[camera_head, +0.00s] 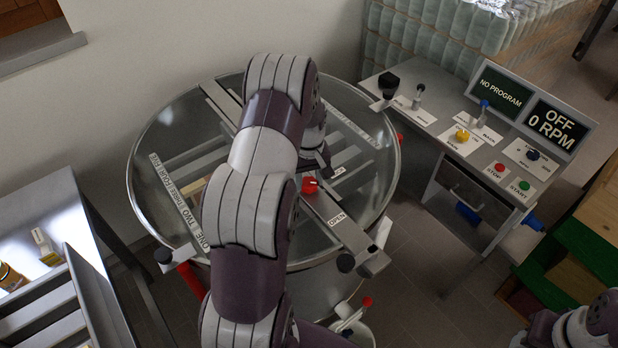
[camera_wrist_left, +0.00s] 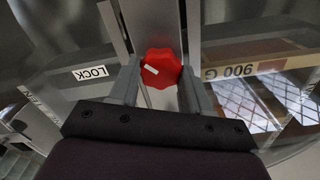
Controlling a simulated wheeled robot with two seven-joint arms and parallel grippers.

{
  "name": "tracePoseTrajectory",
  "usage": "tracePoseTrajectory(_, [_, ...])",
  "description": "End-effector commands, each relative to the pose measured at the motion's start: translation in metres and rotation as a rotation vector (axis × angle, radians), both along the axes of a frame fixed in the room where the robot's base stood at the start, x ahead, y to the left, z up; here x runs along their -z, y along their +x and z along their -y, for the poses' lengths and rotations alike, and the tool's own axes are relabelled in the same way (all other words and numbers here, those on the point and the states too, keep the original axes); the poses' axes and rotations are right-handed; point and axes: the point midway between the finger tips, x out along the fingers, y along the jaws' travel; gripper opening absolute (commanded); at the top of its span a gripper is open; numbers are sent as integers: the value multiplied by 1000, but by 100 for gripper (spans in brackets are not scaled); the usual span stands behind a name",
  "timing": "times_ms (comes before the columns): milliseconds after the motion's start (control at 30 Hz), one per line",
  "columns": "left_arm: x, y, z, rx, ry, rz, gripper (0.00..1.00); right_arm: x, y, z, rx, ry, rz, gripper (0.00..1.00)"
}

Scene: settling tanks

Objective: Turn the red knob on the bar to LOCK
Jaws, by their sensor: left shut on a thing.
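The red knob (camera_head: 310,185) sits on the metal bar (camera_head: 335,230) across the round tank's clear lid. In the left wrist view, the knob (camera_wrist_left: 160,68) is between the two fingers of my left gripper (camera_wrist_left: 160,78), which is shut on it. The knob's white mark lies towards its left side there, on the side of the LOCK label (camera_wrist_left: 90,73). In the head view, an OPEN label (camera_head: 338,219) lies beside the bar, in front of the knob. My left arm covers much of the lid.
A control table (camera_head: 455,150) with knobs, STOP and START buttons and an OFF 0 RPM display (camera_head: 555,125) stands at the right. A metal bench (camera_head: 50,210) is at the left. Red-handled fittings (camera_head: 366,302) stick out at the tank's front. Grey floor shows between tank and table.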

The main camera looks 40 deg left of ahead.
Motion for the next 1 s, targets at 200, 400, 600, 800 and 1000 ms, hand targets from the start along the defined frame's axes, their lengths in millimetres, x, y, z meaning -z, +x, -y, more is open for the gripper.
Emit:
tracePoseTrajectory(200, [-1,1,-1,-201,2,4,17,1,0,0,0,0,0,43])
tracePoseTrajectory(400, [-1,1,-1,-388,2,5,17,2,0,0,0,0,0,43])
tracePoseTrajectory(600, [-1,0,-1,-559,2,5,17,2,0,0,0,0,0,43])
tracePoseTrajectory(800, [-1,0,-2,-691,1,5,17,3,0,0,0,0,0,43])
tracePoseTrajectory(1000, [-2,0,-2,-778,2,6,17,3,0,0,0,0,0,43])
